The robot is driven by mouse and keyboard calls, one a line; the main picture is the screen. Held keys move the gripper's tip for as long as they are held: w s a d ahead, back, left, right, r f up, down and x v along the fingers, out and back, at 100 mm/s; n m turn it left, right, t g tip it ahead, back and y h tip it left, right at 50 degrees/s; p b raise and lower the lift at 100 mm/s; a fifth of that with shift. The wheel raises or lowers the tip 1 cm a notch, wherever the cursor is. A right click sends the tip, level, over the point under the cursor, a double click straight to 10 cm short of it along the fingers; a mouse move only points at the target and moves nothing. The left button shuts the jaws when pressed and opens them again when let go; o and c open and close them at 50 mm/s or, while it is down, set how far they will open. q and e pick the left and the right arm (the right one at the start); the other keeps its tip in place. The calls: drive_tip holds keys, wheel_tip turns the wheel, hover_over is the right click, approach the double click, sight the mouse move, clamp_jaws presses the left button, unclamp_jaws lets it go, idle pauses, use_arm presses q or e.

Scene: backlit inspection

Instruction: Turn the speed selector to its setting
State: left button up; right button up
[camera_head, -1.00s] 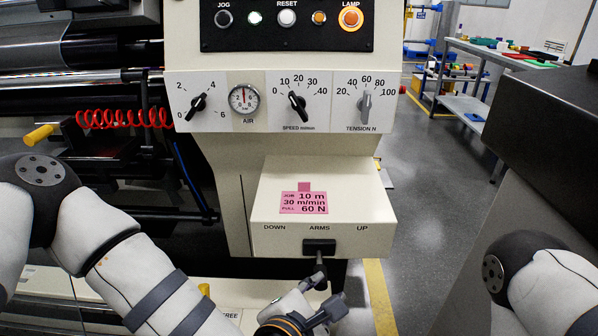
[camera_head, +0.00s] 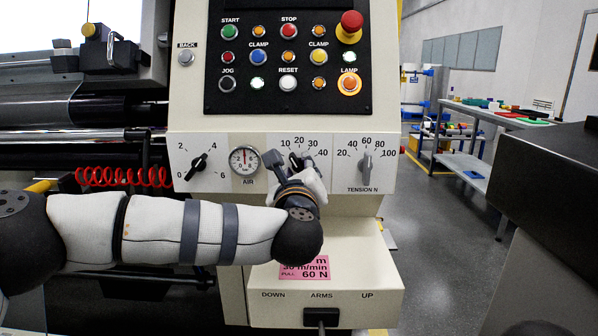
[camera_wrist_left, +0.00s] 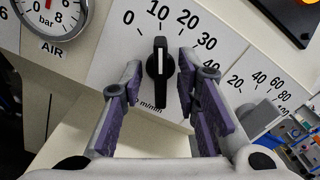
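The speed selector (camera_wrist_left: 160,72) is a black knob with a white line, on a white dial plate marked 0 to 40. In the left wrist view its line points up, close to the 10 mark. In the head view, my left gripper (camera_head: 284,166) covers most of the speed dial (camera_head: 322,174). My left gripper (camera_wrist_left: 160,63) is open, with one purple-padded finger on each side of the knob and a gap to it on both sides. A pink note (camera_head: 304,268) below the dials reads 30 m/min and 60 N, its top partly hidden by my arm. My right gripper is out of view.
The air gauge (camera_head: 244,160) is left of the speed dial and the tension knob (camera_head: 366,163) right of it. A panel of lit buttons (camera_head: 288,57) sits above. The ARMS lever box (camera_head: 321,317) is below. A dark cabinet (camera_head: 553,130) stands at right.

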use_arm(q)
drive_tip(key=shift+w, duration=0.1)
drive_tip(key=shift+c, duration=0.3)
clamp_jaws()
drive_tip(key=shift+m, duration=0.3)
drive_tip(key=m, duration=0.2)
drive_tip(key=shift+r+m+p, duration=0.1)
drive_tip(key=shift+m+p, duration=0.3)
drive_tip(key=m, duration=0.3)
drive_tip(key=shift+m+p, duration=0.3)
drive_tip(key=shift+p, duration=0.1)
drive_tip(key=shift+m+p, duration=0.55)
drive_tip(key=shift+m, duration=1.75)
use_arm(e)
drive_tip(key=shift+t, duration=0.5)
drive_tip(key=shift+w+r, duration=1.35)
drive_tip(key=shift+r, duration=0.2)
use_arm(q)
drive_tip(key=shift+f, duration=0.2)
